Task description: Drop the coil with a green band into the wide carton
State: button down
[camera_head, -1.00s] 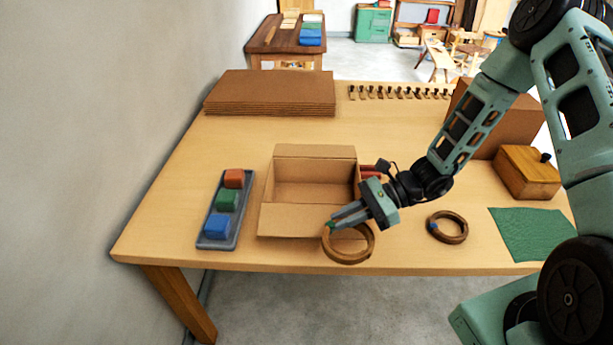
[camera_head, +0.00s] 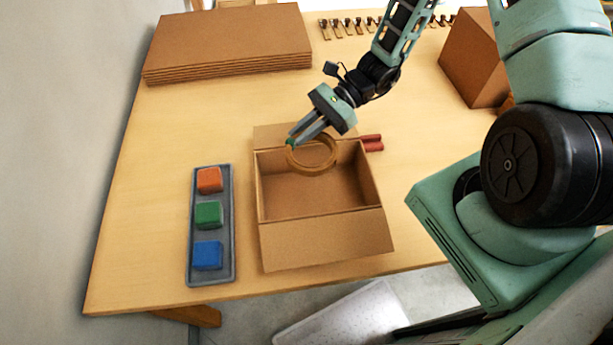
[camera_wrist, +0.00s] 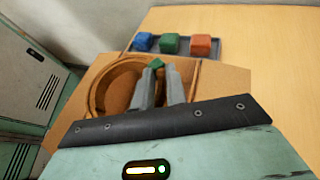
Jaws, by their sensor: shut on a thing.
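The coil with a green band (camera_head: 330,165) is a brown ring held over the back part of the wide carton (camera_head: 325,238), an open cardboard box with its flaps spread. My gripper (camera_head: 292,142) is shut on the coil at its green band, on the ring's left side in the head view. In the wrist view the coil (camera_wrist: 98,92) hangs from my gripper (camera_wrist: 155,72) with the carton (camera_wrist: 225,78) beneath. Whether the ring's lower edge is below the carton's rim I cannot tell.
A grey tray (camera_head: 228,270) with orange, green and blue blocks stands left of the carton. Red rods (camera_head: 372,143) lie just right of it. Stacked cardboard sheets (camera_head: 230,35) lie at the back left, and a brown box (camera_head: 475,60) stands at the back right.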

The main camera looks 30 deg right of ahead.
notch_tip(320, 180, down, 6)
jog(key=b, duration=0.4)
jog(key=shift+s, duration=0.1)
jog(key=shift+r, duration=0.1)
jog(key=c, duration=1.3)
grip_release()
jog(key=shift+c, duration=0.2)
jog(key=b+v, duration=0.4)
jog(key=v, duration=1.2)
jog(key=shift+d+r+b, duration=0.3)
jog(key=shift+d+r, duration=0.05)
jog(key=shift+d, duration=0.3)
